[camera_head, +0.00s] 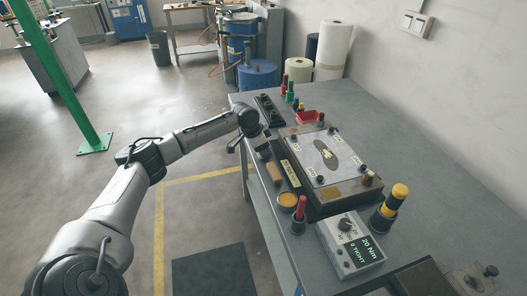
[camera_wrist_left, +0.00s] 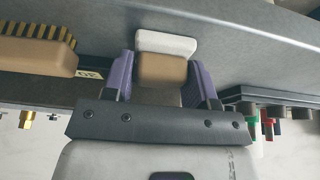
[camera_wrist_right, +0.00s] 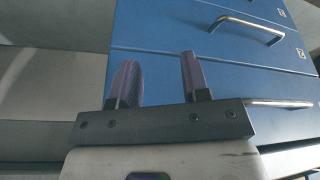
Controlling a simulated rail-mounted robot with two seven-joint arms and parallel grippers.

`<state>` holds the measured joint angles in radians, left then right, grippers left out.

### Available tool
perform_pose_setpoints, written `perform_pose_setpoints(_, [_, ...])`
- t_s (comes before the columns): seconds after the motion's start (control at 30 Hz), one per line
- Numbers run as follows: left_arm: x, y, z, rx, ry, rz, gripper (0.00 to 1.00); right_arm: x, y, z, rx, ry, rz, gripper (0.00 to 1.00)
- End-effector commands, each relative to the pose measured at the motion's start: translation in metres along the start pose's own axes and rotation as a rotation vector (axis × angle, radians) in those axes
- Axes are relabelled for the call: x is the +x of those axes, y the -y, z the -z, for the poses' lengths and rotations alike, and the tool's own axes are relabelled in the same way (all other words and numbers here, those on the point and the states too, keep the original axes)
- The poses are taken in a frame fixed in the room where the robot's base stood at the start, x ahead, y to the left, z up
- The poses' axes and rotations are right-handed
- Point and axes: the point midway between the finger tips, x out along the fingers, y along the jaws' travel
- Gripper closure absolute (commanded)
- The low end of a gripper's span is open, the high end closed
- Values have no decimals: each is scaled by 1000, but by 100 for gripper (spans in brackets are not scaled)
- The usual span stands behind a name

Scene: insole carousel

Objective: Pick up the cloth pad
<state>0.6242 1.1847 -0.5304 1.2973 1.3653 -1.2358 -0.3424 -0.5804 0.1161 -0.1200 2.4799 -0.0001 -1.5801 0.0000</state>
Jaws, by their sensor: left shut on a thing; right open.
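The cloth pad, a tan block with a white layer (camera_wrist_left: 167,43), sits between the purple fingers of my left gripper (camera_wrist_left: 163,80) in the left wrist view. The gripper is shut on it; whether the pad touches the bench I cannot tell. In the head view my left gripper (camera_head: 262,146) is at the bench's left edge, beside the fixture, and largely hides the pad. My right gripper (camera_wrist_right: 155,82) is open and empty in the right wrist view, in front of a blue drawer cabinet (camera_wrist_right: 205,40).
The fixture with a clear plate (camera_head: 312,160) fills the bench middle. The bench's right side (camera_head: 430,165) is clear.

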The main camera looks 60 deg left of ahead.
Motion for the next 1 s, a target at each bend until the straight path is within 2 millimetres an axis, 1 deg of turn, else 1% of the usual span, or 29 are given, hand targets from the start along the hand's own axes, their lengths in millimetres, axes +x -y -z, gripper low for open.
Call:
perform_pose_setpoints(0.17, [-2, 0, 1, 0, 0, 1, 71, -1, -2, 0, -6, 1, -5, 57])
perform_pose_setpoints(0.27, [-6, 0, 3, 0, -1, 1, 71, -3, -3, 0, -9, 1, -7, 57])
perform_pose_setpoints(0.37, [-15, 0, 6, 0, -1, 1, 71, -7, -3, 2, -9, 1, -7, 57])
perform_pose_setpoints(0.57, [-44, 0, 19, 1, -2, 1, 71, -18, -3, 6, -8, 1, -6, 57])
perform_pose_setpoints(0.6, [-42, -7, 26, 4, -4, -3, 71, -20, -3, 6, -8, 1, -6, 57])
perform_pose_setpoints(0.8, [-52, -31, 58, 3, -4, -3, 71, -31, -1, 10, -1, 0, -1, 57])
perform_pose_setpoints(1.0, [-60, -51, 85, 3, -4, -1, 71, -39, -1, 13, 1, -1, 0, 57])
